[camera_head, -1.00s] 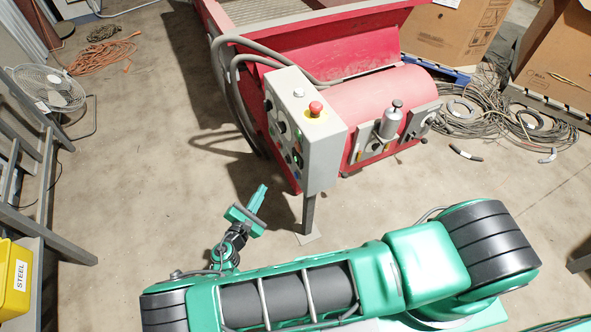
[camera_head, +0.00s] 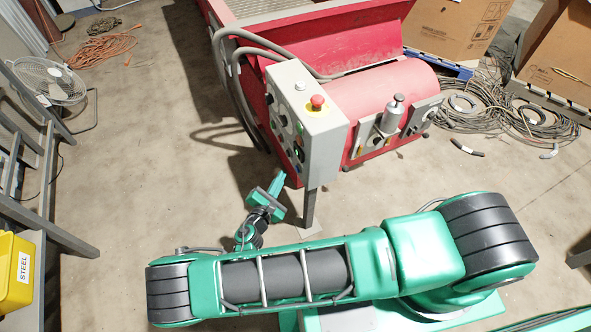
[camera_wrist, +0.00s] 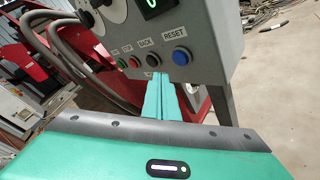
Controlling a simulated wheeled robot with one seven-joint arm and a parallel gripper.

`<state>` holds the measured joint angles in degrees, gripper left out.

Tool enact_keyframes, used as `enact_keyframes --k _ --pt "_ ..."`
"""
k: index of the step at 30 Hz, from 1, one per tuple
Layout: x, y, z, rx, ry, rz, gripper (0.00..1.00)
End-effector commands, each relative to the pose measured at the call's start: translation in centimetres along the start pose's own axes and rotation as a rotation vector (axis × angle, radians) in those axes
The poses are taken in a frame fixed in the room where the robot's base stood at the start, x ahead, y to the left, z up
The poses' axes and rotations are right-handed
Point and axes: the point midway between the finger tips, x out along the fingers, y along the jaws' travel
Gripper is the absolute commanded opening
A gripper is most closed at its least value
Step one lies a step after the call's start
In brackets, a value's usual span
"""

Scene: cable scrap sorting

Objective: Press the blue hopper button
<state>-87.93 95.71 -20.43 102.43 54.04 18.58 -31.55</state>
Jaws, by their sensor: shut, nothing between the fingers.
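The grey control box (camera_head: 318,150) stands on a post at the front of the red machine. In the wrist view its panel (camera_wrist: 207,62) shows a row of round green, red, black and blue buttons. The blue button (camera_wrist: 181,57) is at the right end, with the label RESET above it. I read no hopper label on it. My gripper (camera_wrist: 165,76) is shut and empty, its green fingertips just below and left of the blue button in the picture. Whether they touch the panel I cannot tell. In the head view my gripper (camera_head: 278,181) is beside the box's lower left side.
A red emergency stop (camera_head: 317,102) sits on top of the box. Thick grey hoses (camera_head: 232,75) loop left of it. The red machine (camera_head: 375,90) is behind. A fan (camera_head: 58,85) and a yellow STEEL bin (camera_head: 15,270) are at left, with clear floor between.

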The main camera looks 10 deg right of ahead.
Motion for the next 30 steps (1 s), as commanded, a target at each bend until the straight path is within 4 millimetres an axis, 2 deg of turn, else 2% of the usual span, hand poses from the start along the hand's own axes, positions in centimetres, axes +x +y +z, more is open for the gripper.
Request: enact_keyframes --k 9,30 --pt "1.5 -1.1 1.1 0.0 0.001 0.001 0.0" --pt "1.6 -1.1 1.1 0.0 0.001 0.002 0.0"
